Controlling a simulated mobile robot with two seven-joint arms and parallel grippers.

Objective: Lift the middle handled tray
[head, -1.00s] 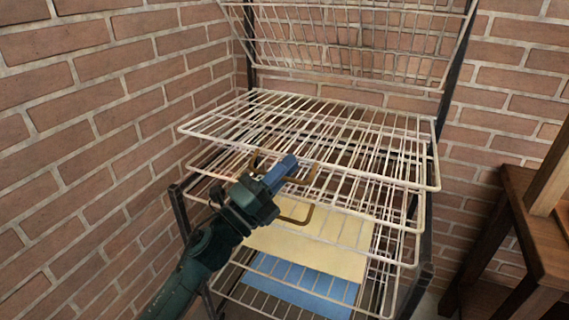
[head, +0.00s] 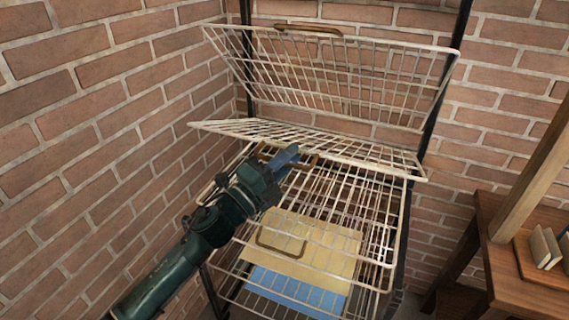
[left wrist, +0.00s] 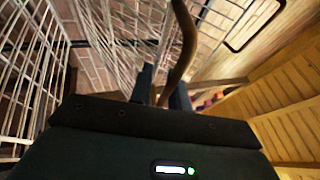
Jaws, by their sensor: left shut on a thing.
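The middle handled tray (head: 365,158) is a white wire shelf in a dark-framed rack. It is tilted, with its front edge raised, and shows almost edge-on in the head view. My left gripper (head: 288,156) is at its front edge, shut on its brown curved handle (head: 311,161). In the left wrist view the handle (left wrist: 186,45) passes between the fingers of the gripper (left wrist: 163,92). Part of the handle is hidden by the gripper. My right gripper is not in view.
Above, another wire tray (head: 345,75) stands steeply tilted with a brown handle (head: 310,28). Lower wire trays stay below, one with a handle (head: 262,240), over yellow and blue sheets. A brick wall (head: 95,130) is close on the left; a wooden table (head: 500,245) stands right.

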